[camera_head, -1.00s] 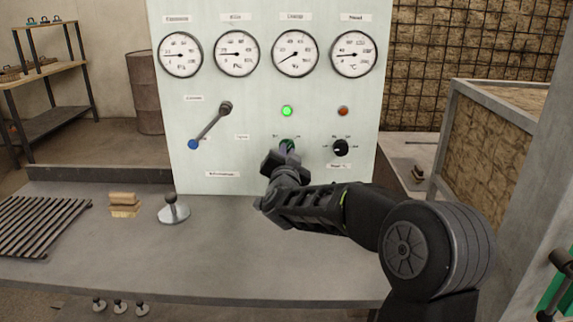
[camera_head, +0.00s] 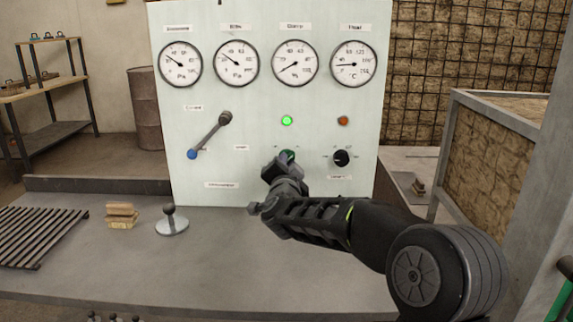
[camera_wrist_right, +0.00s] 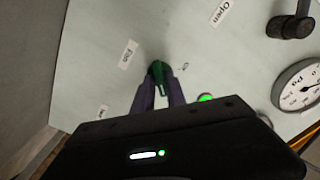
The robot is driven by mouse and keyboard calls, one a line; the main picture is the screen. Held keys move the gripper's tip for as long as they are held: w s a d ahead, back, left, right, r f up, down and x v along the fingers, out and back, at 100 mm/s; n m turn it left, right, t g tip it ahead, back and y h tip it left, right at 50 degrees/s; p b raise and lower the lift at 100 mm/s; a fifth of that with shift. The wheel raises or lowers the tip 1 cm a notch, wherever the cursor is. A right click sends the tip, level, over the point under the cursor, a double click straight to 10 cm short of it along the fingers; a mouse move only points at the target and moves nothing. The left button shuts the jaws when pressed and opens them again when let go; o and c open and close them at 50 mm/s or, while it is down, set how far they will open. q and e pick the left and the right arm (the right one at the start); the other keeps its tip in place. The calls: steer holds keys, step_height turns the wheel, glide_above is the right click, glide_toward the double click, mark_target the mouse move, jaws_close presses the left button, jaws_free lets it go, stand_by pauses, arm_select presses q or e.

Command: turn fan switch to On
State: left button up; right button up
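The fan switch (camera_head: 288,154) is a small green knob on the pale panel, below a lit green lamp (camera_head: 287,120). My right gripper (camera_head: 282,162) is at the knob and hides part of it in the head view. In the right wrist view the green fan switch (camera_wrist_right: 157,70) sits between the tips of my right gripper (camera_wrist_right: 160,86), whose fingers look closed on it. A "Fan" label (camera_wrist_right: 128,54) is to the left of the knob and a small label, seemingly "On" (camera_wrist_right: 183,66), to its right. My left gripper is not in view.
Round gauges (camera_head: 237,63) line the panel top. A blue-tipped lever (camera_head: 208,137) is to the left, a black knob (camera_head: 341,158) and unlit orange lamp (camera_head: 343,120) to the right. The grey table (camera_head: 120,260) holds a metal grate, wooden blocks and a round-based handle.

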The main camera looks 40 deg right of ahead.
steer(key=o, duration=0.3)
steer(key=shift+s+a, duration=0.1)
steer(key=v, duration=0.7)
steer(key=shift+s+a, duration=0.2)
steer(key=shift+f, duration=0.1)
stand_by(0.3)
